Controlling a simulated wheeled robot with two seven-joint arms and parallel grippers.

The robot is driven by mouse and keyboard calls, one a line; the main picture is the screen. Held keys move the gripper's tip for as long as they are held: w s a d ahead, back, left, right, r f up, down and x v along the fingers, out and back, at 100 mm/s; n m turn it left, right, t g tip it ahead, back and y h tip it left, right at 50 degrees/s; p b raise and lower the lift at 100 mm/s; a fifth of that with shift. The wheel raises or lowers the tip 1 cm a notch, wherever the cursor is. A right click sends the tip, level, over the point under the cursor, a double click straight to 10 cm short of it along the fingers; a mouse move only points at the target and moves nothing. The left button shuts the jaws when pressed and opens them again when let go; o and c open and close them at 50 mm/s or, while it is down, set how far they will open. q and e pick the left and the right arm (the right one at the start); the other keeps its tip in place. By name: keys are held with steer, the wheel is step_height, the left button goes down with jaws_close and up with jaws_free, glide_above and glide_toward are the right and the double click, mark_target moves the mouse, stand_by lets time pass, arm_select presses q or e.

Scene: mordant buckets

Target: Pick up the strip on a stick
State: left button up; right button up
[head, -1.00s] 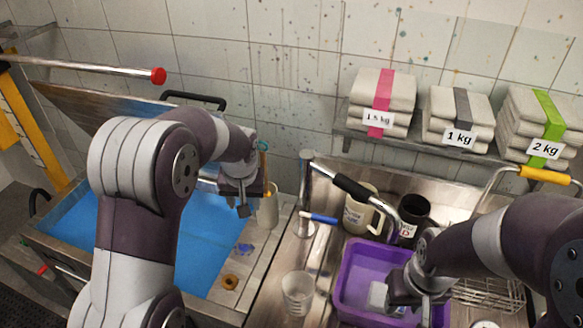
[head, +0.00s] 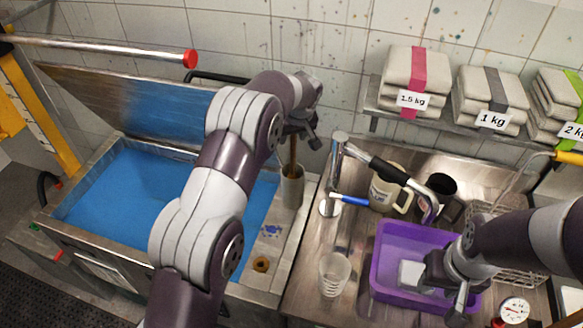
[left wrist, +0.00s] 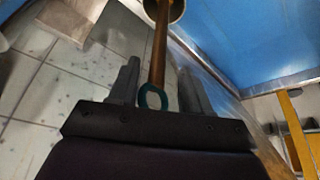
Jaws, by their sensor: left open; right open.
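A brown stick with a teal ring at its end stands in a beige cylindrical pot (head: 291,188); I take it for the strip on a stick (head: 293,158). Any strip on it is hidden inside the pot. My left gripper (head: 305,135) is above the pot, around the stick's upper end. In the left wrist view, the stick (left wrist: 159,50) runs between the open fingers of my left gripper (left wrist: 158,75), with the ring close to the palm. Contact with the fingers does not show. My right gripper (head: 456,298) is open at the purple tub, near a white block (head: 411,273).
A blue-filled basin (head: 120,195) lies left of the pot. A tap (head: 375,168), mug (head: 385,190), clear cup (head: 334,272) and purple tub (head: 385,290) are to the right. Weighted bundles (head: 415,75) sit on a wall shelf. A red-tipped bar (head: 190,59) juts in at upper left.

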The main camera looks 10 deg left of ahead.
arm_select(q)
steer(key=shift+w+d+f+p, duration=0.15)
steer(key=shift+f+p, duration=0.3)
steer(key=shift+f, duration=0.4)
steer(key=shift+w+f, duration=0.2)
steer(key=shift+f, duration=0.2)
steer(key=shift+c, duration=0.4)
steer(key=shift+a, duration=0.2)
steer(key=c, duration=0.5)
jaws_close()
steer(key=shift+d, duration=0.1)
steer(key=shift+r, duration=0.1)
